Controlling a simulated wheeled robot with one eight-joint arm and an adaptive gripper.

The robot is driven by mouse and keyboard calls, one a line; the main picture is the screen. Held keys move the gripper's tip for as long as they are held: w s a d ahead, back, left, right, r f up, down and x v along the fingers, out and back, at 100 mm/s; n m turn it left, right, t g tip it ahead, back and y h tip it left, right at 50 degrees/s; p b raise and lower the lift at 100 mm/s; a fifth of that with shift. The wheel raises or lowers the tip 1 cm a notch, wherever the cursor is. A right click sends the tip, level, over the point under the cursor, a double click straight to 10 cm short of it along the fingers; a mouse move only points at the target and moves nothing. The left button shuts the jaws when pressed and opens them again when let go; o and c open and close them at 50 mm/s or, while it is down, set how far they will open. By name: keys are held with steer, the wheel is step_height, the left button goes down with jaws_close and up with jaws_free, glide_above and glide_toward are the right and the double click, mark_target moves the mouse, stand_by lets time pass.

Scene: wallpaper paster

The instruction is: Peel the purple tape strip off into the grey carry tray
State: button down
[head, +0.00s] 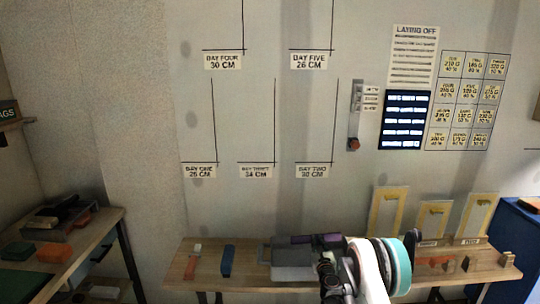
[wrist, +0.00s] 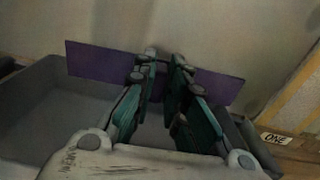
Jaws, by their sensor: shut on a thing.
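The purple tape strip (wrist: 100,65) lies crosswise between the fingers of my gripper (wrist: 165,62) in the wrist view, sticking out on both sides. My gripper is shut on it. A small purple patch of the strip (head: 302,239) shows there. My arm hides the tray's right part. I cannot tell whether the strip touches the tray.
A wooden bench (head: 212,270) runs along the wall, with a blue block (head: 228,261) and an orange-and-white tool (head: 193,262) left of the tray. Framed yellowish panels (head: 388,211) stand at the right. A side table (head: 100,226) with tools is at the left.

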steer(key=c, duration=1.5)
jaws_free()
steer(key=shift+c, duration=0.2)
steer(key=s, duration=0.7)
steer(key=shift+s, duration=0.25)
